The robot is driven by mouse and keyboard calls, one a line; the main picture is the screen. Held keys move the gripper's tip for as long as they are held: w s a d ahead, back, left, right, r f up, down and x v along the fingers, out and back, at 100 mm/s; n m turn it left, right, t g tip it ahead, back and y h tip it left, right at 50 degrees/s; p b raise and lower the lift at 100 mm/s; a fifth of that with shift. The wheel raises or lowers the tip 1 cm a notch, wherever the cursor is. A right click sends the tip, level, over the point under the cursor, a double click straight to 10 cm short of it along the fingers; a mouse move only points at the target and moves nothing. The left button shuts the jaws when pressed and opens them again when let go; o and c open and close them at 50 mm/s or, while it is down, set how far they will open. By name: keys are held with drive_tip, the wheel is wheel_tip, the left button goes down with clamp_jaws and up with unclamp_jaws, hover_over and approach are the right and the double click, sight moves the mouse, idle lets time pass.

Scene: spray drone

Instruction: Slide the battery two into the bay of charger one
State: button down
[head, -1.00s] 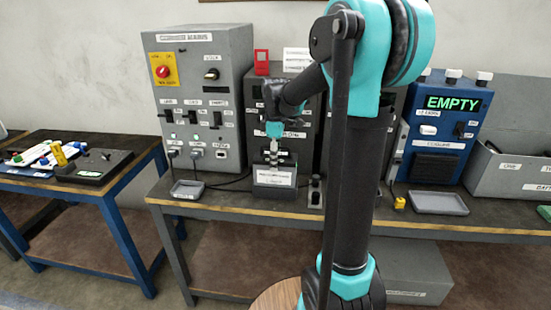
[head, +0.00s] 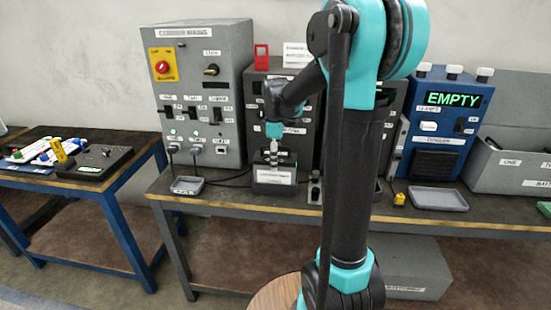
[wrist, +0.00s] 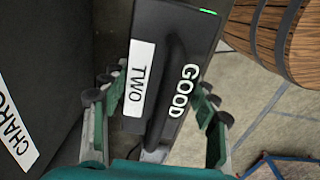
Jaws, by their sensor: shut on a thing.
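Battery two (wrist: 150,75) is a dark block with a handle, a white TWO label, the word GOOD and a small green light. My gripper (wrist: 158,140) is shut on it, with a finger on each side. In the head view my gripper (head: 274,152) is in front of a dark grey charger (head: 262,90) and above a dark block with a white label (head: 275,190). I cannot tell from the head view whether that block is the battery or part of the charger. A dark surface with a CHARG label (wrist: 18,130) is left of the battery. The bay opening is hidden.
The grey mains box (head: 200,100) stands left of the charger and a blue unit reading EMPTY (head: 440,120) to the right. Small trays (head: 187,186) lie on the bench (head: 400,213). A round wooden top (head: 275,297) is below, near my arm.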

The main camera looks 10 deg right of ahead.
sight(285, 163)
drive_tip(key=shift+f, duration=1.45)
drive_tip(key=shift+c, duration=1.9)
unclamp_jaws()
wheel_tip(285, 163, up, 12)
drive_tip(key=shift+r, duration=0.1)
drive_tip(key=s+f+m+t, duration=0.1)
drive_tip(key=f+m, duration=0.1)
drive_tip(key=s+d+f+m+t, duration=0.1)
drive_tip(key=s+f+m, duration=0.1)
drive_tip(key=f+m, duration=0.1)
drive_tip(key=s+d+f+m+t, duration=0.1)
drive_tip(key=f+m+t, duration=0.1)
drive_tip(key=f+m, duration=0.1)
drive_tip(key=shift+s+d, duration=0.2)
drive_tip(key=shift+s, duration=0.05)
drive_tip(key=s+f+m, duration=0.3)
drive_tip(key=s+f, duration=0.3)
drive_tip(key=s, duration=0.2)
drive_tip(key=s+d+f+m, duration=0.1)
drive_tip(key=s+f+m, duration=0.2)
drive_tip(key=s, duration=0.6)
wheel_tip(285, 163, down, 3)
drive_tip(key=shift+s+d+r, duration=0.15)
drive_tip(key=shift+s+d, duration=0.1)
